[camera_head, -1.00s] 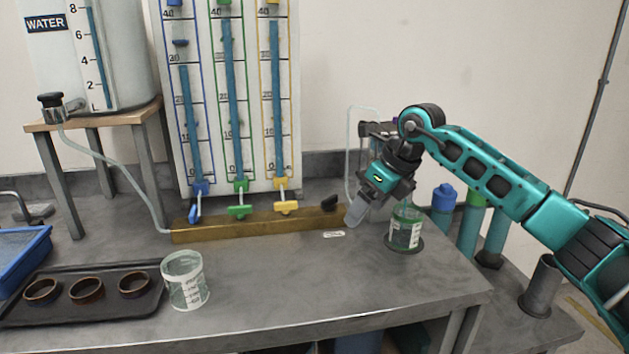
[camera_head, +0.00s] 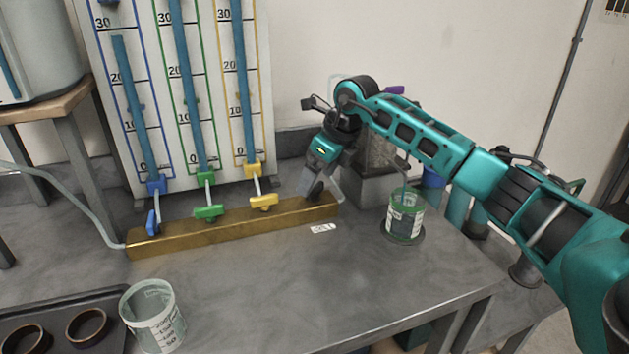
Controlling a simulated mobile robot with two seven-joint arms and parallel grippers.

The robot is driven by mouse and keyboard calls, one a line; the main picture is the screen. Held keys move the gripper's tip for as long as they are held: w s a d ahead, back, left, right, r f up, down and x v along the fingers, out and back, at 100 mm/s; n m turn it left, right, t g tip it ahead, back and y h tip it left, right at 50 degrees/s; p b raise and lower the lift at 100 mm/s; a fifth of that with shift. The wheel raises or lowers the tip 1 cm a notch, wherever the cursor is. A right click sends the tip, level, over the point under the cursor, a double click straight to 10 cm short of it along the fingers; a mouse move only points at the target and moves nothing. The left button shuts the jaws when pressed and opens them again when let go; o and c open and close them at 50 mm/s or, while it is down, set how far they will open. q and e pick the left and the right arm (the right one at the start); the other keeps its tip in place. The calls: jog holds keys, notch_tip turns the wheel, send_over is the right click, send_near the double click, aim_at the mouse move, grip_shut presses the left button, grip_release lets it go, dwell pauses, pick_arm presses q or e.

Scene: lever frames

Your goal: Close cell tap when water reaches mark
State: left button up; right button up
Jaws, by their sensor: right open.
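The black tap handle (camera_head: 316,190) is at the right end of the brass manifold bar (camera_head: 235,228), behind a small white label (camera_head: 323,228) too small to read surely. My right gripper (camera_head: 308,188) is open, pointing down at this handle. Its fingers partly cover the handle, and I cannot tell whether they touch it. The clear cell cup (camera_head: 405,218) with a green rim and a printed label stands upright on a dark round base to the right. A thin tube comes down above it. Its water level and mark are too small to read. My left gripper is not in view.
Blue (camera_head: 152,222), green (camera_head: 208,212) and yellow (camera_head: 263,202) tap handles sit along the bar under the tube board (camera_head: 180,90). A clear measuring beaker (camera_head: 153,318) and a dark tray (camera_head: 52,342) are at front left. The middle of the bench is clear.

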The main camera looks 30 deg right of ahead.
jog(key=shift+x, duration=1.15)
jog(key=c, duration=1.1)
